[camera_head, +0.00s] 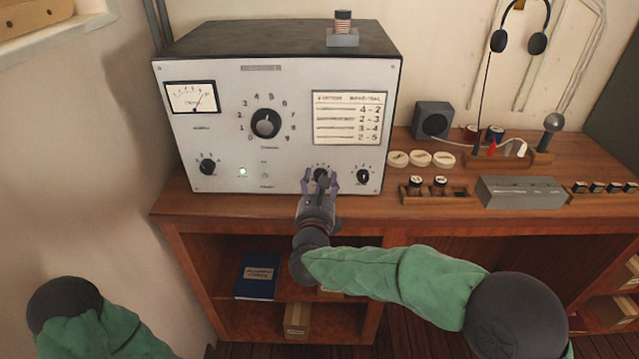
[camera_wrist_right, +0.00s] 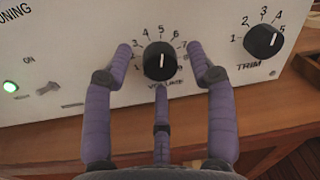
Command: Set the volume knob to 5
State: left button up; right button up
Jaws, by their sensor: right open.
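The volume knob (camera_wrist_right: 159,60) is a round black knob on the white front panel, with numbers in an arc around it and the label VOLUME below. I cannot clearly read where its pointer stands. My right gripper (camera_wrist_right: 160,55) is open, with purple fingers on the left and right of the knob and a third finger below it; clear contact does not show. In the head view the right gripper (camera_head: 320,180) reaches the panel's lower edge and partly hides the volume knob (camera_head: 321,174). My left gripper is out of view.
The trim knob (camera_wrist_right: 263,40) sits close on the right. A toggle switch (camera_wrist_right: 48,88) and lit green lamp (camera_wrist_right: 10,87) are on the left. The radio cabinet (camera_head: 230,160) also bears a large tuning knob (camera_head: 265,123). The wooden desk edge (camera_head: 400,215) runs just below.

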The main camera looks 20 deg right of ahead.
jog(key=v, duration=1.2)
jog(key=shift+w+f, duration=0.15)
jog(key=shift+f, duration=0.05)
notch_tip(320, 180, down, 24)
jog(key=w+a+n+g+y+p, duration=0.15)
jog(key=n+g+y+p, duration=0.4)
jog(key=n, duration=1.45)
jog(key=s+f+n+g+y+p, duration=0.1)
jog(key=s+f+n+g+y, duration=0.1)
jog(key=s+f+n+g, duration=0.3)
jog(key=s+a+f+n+g+y+p, duration=0.1)
jog(key=s+f+n+g+y, duration=0.1)
jog(key=s+f+n+g, duration=0.4)
jog(key=s+f+n, duration=0.2)
jog(key=s+f, duration=0.3)
jog(key=s, duration=0.5)
jog(key=shift+s+a+f+y, duration=0.15)
jog(key=shift+s+a+y, duration=0.05)
jog(key=shift+y, duration=0.15)
